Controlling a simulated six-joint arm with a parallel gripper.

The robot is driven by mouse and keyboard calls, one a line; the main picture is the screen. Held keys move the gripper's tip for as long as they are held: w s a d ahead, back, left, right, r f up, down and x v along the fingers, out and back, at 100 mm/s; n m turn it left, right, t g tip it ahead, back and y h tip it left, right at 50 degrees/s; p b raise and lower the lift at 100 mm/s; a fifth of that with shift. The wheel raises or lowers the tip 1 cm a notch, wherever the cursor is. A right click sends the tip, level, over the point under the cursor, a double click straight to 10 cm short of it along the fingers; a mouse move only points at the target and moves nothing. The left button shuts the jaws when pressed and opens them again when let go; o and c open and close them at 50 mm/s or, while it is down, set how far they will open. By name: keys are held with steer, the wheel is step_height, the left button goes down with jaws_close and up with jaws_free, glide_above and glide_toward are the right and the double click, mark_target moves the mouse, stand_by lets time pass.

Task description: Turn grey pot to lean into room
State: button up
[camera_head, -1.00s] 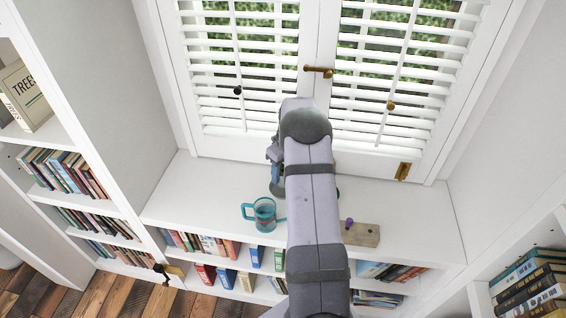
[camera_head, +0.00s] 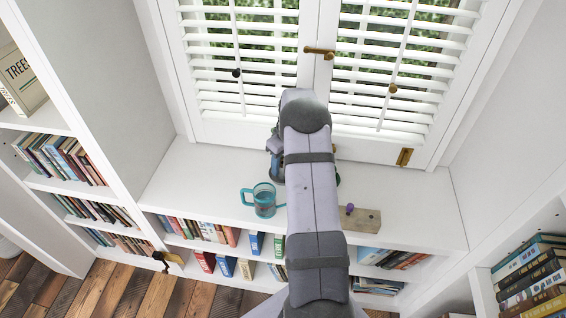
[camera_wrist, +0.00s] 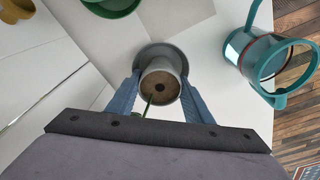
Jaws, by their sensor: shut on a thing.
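The grey pot (camera_wrist: 163,80) stands upright in a grey saucer (camera_wrist: 149,54), seen from above in the wrist view. It holds brown soil with a dark spot at the middle. A thin green stem (camera_wrist: 149,104) leans from the pot towards my gripper's palm, its lower part partly hidden. My gripper (camera_wrist: 161,88) is shut on the pot, one blue finger on each side. In the head view my arm covers most of the pot, and only part of my gripper shows left of the arm by the window.
A green dish (camera_wrist: 112,4) is on the other side. A wooden block (camera_head: 362,219) with a purple knob lies right. Shuttered windows stand behind.

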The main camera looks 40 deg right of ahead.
steer(key=o, duration=1.4)
steer(key=shift+c, duration=0.2)
